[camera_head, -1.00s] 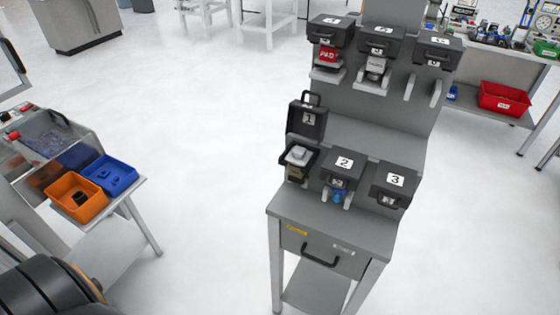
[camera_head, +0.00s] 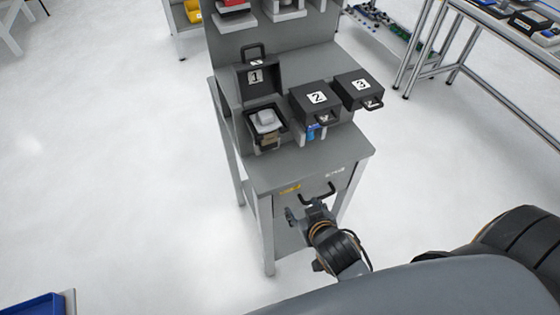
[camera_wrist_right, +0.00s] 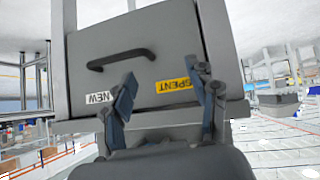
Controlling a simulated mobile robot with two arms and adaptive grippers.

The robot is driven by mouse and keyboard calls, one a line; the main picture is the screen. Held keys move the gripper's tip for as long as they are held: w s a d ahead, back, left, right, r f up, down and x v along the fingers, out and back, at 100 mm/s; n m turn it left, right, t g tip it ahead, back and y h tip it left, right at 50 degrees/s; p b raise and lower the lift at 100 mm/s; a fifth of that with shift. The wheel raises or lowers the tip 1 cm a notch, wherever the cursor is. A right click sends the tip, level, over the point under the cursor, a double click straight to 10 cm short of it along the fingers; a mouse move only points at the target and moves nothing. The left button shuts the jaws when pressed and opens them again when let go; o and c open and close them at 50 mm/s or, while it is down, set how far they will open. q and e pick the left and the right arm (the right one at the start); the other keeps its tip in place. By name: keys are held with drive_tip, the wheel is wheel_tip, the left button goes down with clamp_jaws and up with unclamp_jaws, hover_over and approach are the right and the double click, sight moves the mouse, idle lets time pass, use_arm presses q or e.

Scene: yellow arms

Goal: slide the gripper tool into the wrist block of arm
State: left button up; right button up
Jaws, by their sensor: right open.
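A grey tool stand (camera_head: 275,175) stands ahead with numbered dark boxes. Box 1 (camera_head: 253,78) has its lid up and shows a pale grey block (camera_head: 266,121) inside. Box 2 (camera_head: 316,99) and box 3 (camera_head: 359,88) have their lids down. I cannot tell which item is the gripper tool, and cannot identify the wrist block. My right gripper (camera_head: 309,212) is open and empty, in front of the drawer and just below its black handle (camera_head: 318,194). In the right wrist view its fingers (camera_wrist_right: 163,88) are spread before the drawer front (camera_wrist_right: 150,65). My left gripper is out of view.
The drawer carries a yellow SPENT label (camera_wrist_right: 174,86) and a white NEW label (camera_wrist_right: 100,97). An upper shelf with a red item (camera_head: 233,4) is cut off by the top edge. A workbench (camera_head: 510,60) stands at right, a blue bin (camera_head: 35,305) at lower left.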

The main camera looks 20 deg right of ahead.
wheel_tip(320, 180, up, 10)
drive_tip(key=w+r+m+t, duration=0.1)
drive_tip(key=w+t, duration=0.2)
drive_tip(key=t, duration=0.1)
drive_tip(key=n+t+y, duration=0.1)
drive_tip(key=t+y, duration=0.1)
drive_tip(key=t, duration=0.2)
approach(269, 137)
drive_tip(key=w, duration=0.4)
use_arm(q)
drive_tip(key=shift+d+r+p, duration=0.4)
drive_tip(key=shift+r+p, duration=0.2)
use_arm(e)
drive_tip(key=w, duration=0.5)
drive_tip(key=w+f, duration=0.1)
drive_tip(key=w, duration=0.2)
drive_tip(key=shift+a, duration=0.3)
clamp_jaws()
drive_tip(key=shift+r, duration=0.1)
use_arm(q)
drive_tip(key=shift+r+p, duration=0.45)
use_arm(e)
drive_tip(key=shift+r, duration=0.4)
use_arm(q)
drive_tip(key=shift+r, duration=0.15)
use_arm(e)
drive_tip(key=shift+s, duration=0.3)
